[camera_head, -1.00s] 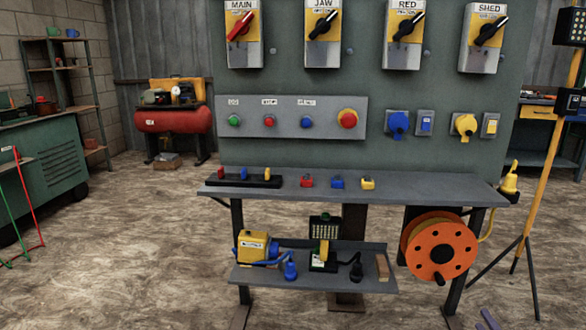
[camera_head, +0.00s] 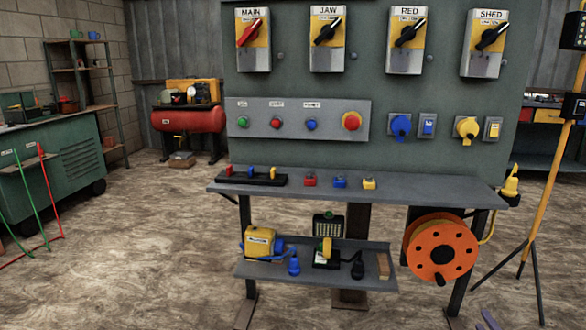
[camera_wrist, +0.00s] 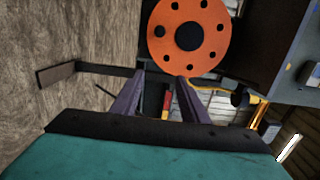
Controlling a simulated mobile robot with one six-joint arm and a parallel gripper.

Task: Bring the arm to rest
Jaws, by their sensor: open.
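My gripper (camera_wrist: 158,95) shows in the wrist view with its two purple-grey fingers apart and nothing between them. Behind the fingers, the orange cable reel (camera_wrist: 189,38) fills the upper middle of that view. In the head view only a small purple piece, likely of my gripper, shows at the bottom edge right of centre, below the orange reel (camera_head: 440,250). The rest of my arm is out of the head view.
A grey bench (camera_head: 355,190) stands before a green switch panel (camera_head: 380,80), with a lower shelf (camera_head: 320,270) holding plugs and a yellow box. A yellow tripod (camera_head: 545,190) stands at right. A red compressor (camera_head: 188,120) is back left.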

